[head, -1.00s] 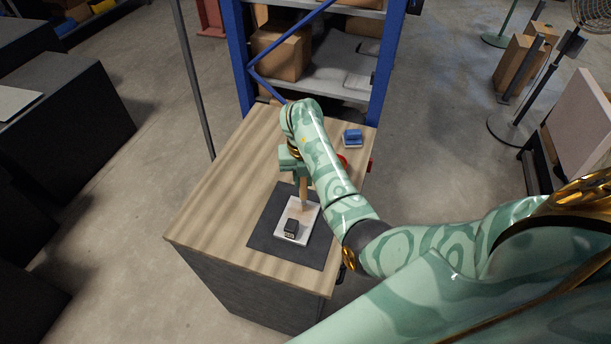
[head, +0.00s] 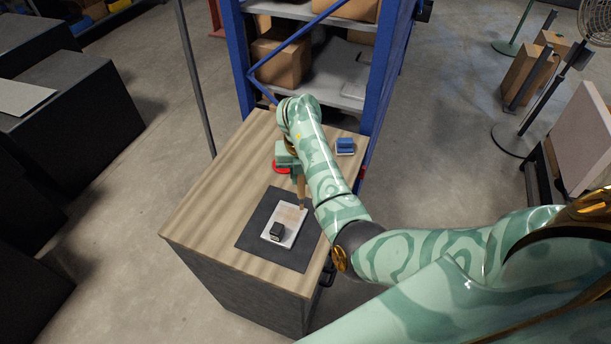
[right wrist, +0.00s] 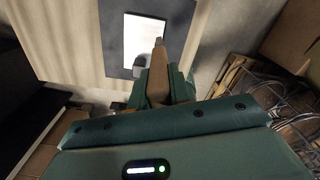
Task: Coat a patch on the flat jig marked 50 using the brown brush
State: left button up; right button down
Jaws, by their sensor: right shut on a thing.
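The flat jig is a white plate (head: 270,237) on a dark mat (head: 252,243) on the wooden-topped bench. Its marking is not legible. A small black block (head: 277,231) sits on its near part, and a faint tan patch (head: 289,213) shows on its far part. My right gripper (head: 298,174) is shut on the brown brush (head: 301,193), which points down at the plate's right edge; I cannot tell whether its tip touches. In the right wrist view the brush (right wrist: 158,84) stands between the fingers, with the white plate (right wrist: 138,35) beyond. My left gripper is out of view.
A blue block on a white base (head: 345,146) stands at the bench's far right corner. A red ring-like thing (head: 281,168) is partly hidden behind my right gripper. A blue-framed shelf (head: 377,95) stands behind the bench. The bench's left side (head: 205,205) is clear.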

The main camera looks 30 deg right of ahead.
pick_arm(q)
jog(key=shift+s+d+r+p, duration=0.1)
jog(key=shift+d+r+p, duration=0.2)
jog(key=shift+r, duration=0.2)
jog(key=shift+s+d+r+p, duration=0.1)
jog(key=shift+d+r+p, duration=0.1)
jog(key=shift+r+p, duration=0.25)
pick_arm(e)
jog(key=shift+r, duration=1.2)
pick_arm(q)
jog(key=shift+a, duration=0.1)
